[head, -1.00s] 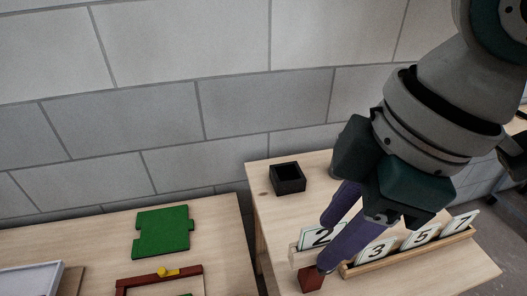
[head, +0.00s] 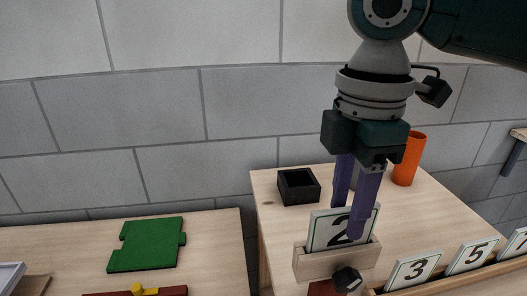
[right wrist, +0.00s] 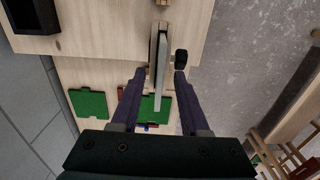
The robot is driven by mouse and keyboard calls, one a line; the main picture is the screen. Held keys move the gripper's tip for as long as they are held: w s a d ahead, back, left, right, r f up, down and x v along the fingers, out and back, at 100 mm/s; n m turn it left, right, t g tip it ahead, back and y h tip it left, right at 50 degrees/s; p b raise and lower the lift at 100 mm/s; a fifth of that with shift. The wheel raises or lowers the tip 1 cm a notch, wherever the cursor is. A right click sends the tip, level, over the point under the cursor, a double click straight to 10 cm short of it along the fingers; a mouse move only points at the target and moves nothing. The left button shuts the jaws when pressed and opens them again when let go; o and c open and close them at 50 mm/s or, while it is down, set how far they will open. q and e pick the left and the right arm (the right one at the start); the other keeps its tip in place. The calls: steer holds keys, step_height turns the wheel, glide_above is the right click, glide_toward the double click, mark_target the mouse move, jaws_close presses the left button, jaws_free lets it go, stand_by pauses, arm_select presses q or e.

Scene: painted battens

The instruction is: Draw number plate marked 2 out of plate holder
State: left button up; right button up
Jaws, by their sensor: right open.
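The number plate marked 2 (head: 328,233) stands upright in its wooden plate holder (head: 318,264), its upper part showing above the holder. My right gripper (head: 347,222) is open, pointing down with its purple fingers on either side of the plate. One finger passes in front of the plate and covers part of it; the other goes behind its top edge. In the right wrist view the plate (right wrist: 162,75) shows nearly edge-on between the two fingertips, with gaps visible. A dark knob (head: 347,279) is at the holder's front. My left gripper is not in view.
A long wooden rack with plates 3 (head: 412,270), 5 (head: 472,256) and 7 stands close at the right. A black open box (head: 298,187) and an orange cup (head: 409,160) stand farther back. A green piece (head: 147,245) lies on the left table.

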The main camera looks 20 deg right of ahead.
mark_target(343, 226)
steer(key=shift+f, duration=1.95)
jaws_close()
steer(key=shift+r, duration=0.15)
